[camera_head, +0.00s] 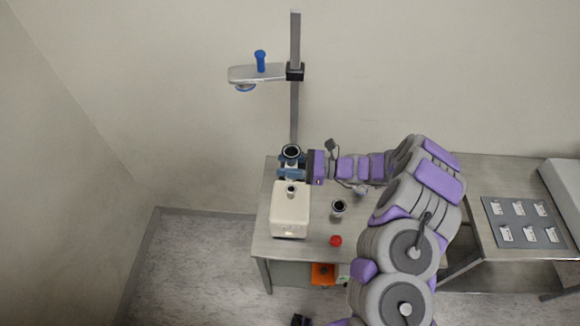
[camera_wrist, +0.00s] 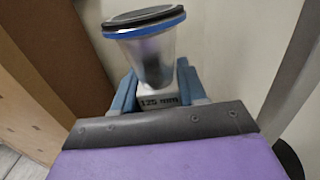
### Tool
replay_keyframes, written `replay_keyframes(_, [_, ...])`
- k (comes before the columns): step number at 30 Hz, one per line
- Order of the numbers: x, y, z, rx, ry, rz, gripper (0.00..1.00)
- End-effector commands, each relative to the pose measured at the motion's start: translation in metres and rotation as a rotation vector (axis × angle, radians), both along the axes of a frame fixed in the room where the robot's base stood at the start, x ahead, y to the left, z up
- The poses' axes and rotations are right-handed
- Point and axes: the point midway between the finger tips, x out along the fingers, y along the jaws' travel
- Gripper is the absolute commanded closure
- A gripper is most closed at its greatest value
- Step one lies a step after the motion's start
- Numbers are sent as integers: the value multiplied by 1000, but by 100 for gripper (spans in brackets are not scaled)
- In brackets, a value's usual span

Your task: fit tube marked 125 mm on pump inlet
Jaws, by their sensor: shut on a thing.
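A metal tube (camera_wrist: 152,62) stands upright in my gripper (camera_wrist: 157,88) in the wrist view. It has a black ring with a blue edge on its wide top, and a label reading 125 mm near its base. The blue fingers are shut on its lower part from both sides. In the head view my gripper (camera_head: 291,164) holds the tube (camera_head: 291,152) near the post, just behind the white pump (camera_head: 290,218). The pump's small round inlet (camera_head: 291,190) faces up on its top. The tube's lower end is hidden in the head view.
Another short metal tube (camera_head: 338,207) stands on the table (camera_head: 316,256) beside a red cap (camera_head: 335,240). A grey post (camera_head: 295,40) carries a bracket with a blue knob (camera_head: 260,60). A grey board (camera_head: 525,222) with several labelled pieces lies on the right table.

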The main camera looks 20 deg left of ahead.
Motion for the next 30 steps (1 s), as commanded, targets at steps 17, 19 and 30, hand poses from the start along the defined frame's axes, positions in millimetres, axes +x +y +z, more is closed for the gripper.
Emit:
replay_keyframes(17, [0,1,-50,1,1,0,98])
replay_keyframes(19, [0,1,-53,1,0,0,98])
replay_keyframes(30, [0,0,-55,1,0,0,98])
